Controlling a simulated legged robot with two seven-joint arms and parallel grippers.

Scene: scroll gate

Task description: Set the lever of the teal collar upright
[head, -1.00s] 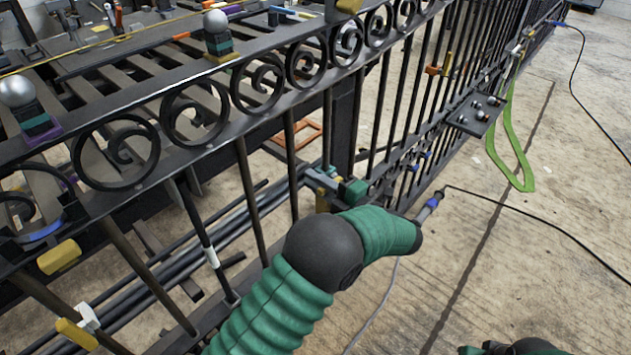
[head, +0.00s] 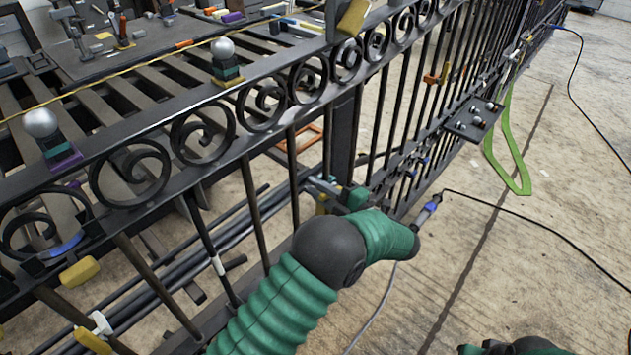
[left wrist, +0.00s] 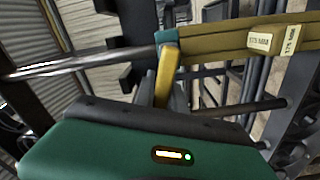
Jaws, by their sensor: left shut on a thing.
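The teal collar (left wrist: 167,38) shows in the left wrist view at the end of a brass-coloured bar. A yellow lever (left wrist: 167,75) extends from it down between my gripper's fingers. My left gripper (left wrist: 163,88) is shut on this lever, and its green body fills the bottom of that view. In the head view my left gripper (head: 324,188) is at the lower part of the gate beside a dark post. The collar and lever are too small and covered there to make out their angle clearly. My right gripper is not in view.
The black scroll gate (head: 265,100) crosses the head view diagonally. A small dark shelf (head: 474,120) and a green strap (head: 512,165) are farther along it. A cable (head: 540,212) lies over the concrete floor on the right, which is mostly clear.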

